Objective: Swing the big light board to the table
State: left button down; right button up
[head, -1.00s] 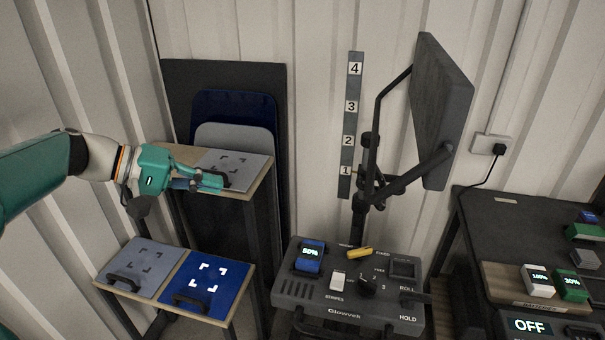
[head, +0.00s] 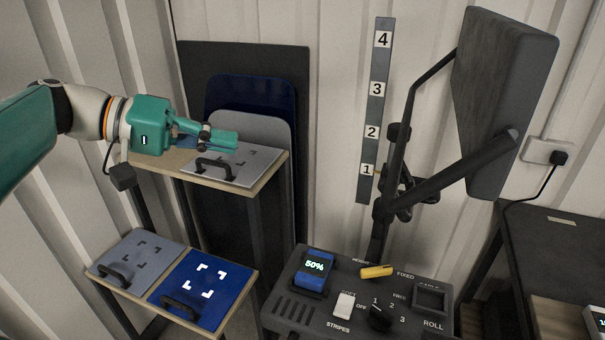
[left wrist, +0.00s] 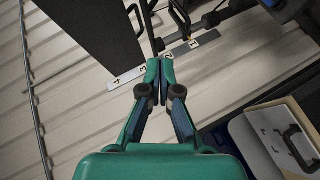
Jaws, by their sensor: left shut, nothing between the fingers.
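The big light board (head: 510,95) is a dark grey panel at the upper right of the head view, turned so that its back and edge show. It hangs on a black jointed arm (head: 450,170) above the control box (head: 350,300). It also shows as a dark slab at the upper left of the left wrist view (left wrist: 98,38). My left gripper (head: 232,141) is shut and empty, above the grey plate on the upper shelf and well left of the board. The gripper also shows in the left wrist view (left wrist: 160,75). My right gripper is out of view.
A numbered strip (head: 375,110) stands on the wall behind the board's arm. The control box carries a blue 50% battery (head: 315,270), a yellow lever (head: 376,271) and a knob. A grey plate (head: 235,163) lies on the upper shelf. A dark table (head: 570,250) is at the right.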

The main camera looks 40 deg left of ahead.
pick_arm(q)
jog(key=s+d+f+p+x, duration=0.1)
jog(key=s+p+x, duration=0.1)
jog(key=x, duration=0.9)
jog(key=shift+w+d+p, duration=0.25)
jog(key=shift+d+p, duration=0.2)
jog(key=shift+d, duration=0.2)
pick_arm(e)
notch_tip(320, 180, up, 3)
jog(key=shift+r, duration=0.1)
